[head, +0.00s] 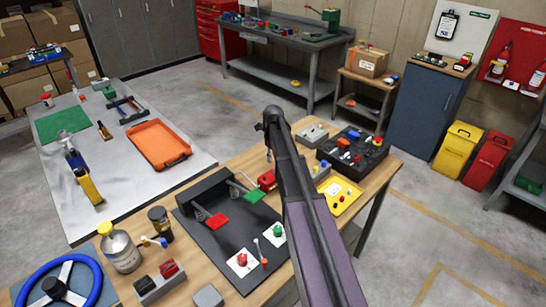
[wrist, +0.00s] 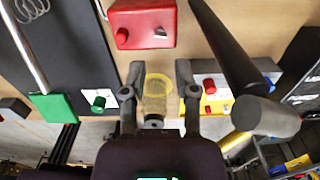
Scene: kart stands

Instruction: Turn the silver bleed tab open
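In the wrist view a red block (wrist: 147,13) lies above my fingertips. It carries a round red knob (wrist: 122,37) and a small dark grey tab-like piece (wrist: 160,33); this may be the silver bleed tab, but its colour and position are unclear. The red block also shows in the head view (head: 267,180), left of my arm. My gripper (wrist: 160,70) has its fingers spread apart, short of the block. A yellow-rimmed translucent cup-like thing (wrist: 156,86) shows between the fingers, with no clear grip on it. The head view does not clearly show the fingers.
A yellow panel (head: 344,203) and a black tray (head: 374,150) are to the right. A thick dark bar (wrist: 225,45) crosses the wrist view near my right finger.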

